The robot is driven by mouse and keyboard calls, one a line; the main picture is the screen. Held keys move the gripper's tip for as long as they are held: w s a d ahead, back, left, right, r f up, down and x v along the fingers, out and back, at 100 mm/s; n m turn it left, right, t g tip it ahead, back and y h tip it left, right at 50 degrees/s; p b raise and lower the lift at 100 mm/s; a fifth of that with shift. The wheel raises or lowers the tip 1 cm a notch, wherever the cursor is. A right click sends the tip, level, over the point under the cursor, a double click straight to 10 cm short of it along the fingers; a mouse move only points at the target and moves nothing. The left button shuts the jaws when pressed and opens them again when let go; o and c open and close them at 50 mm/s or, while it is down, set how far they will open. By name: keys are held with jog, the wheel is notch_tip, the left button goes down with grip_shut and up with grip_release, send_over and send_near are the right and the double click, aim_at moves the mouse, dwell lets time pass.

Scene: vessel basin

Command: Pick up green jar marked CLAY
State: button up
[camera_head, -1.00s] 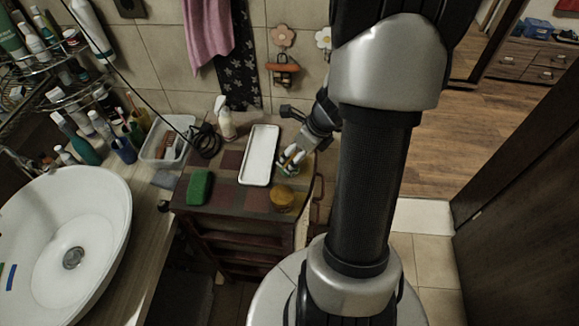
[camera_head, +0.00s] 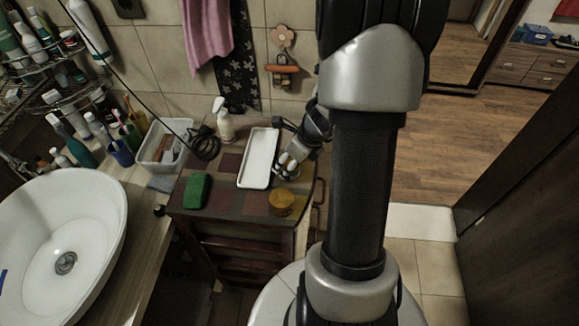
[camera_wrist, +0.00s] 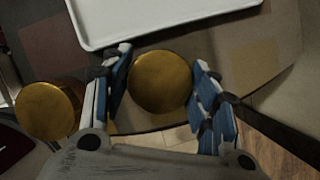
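A jar with a round gold lid (camera_wrist: 160,82) stands between the two fingers of my gripper (camera_wrist: 160,62) in the wrist view. The fingers are spread, one on each side of the lid and very close to it; I cannot tell whether they touch. Its body and any CLAY label are hidden below the lid. A second gold-lidded jar (camera_wrist: 48,110) stands left of the left finger. In the head view my gripper (camera_head: 285,166) points down at the cabinet top, hiding the first jar, and a yellowish jar (camera_head: 281,202) stands nearer the front edge.
A white tray (camera_head: 258,160) lies just left of my gripper and also shows at the top of the wrist view (camera_wrist: 150,28). A green sponge (camera_head: 194,190), a spray bottle (camera_head: 224,125) and a bin (camera_head: 160,148) stand farther left. The cabinet's right edge is close to my gripper.

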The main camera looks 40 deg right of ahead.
jog(key=c, duration=0.6)
jog(key=shift+c, duration=0.2)
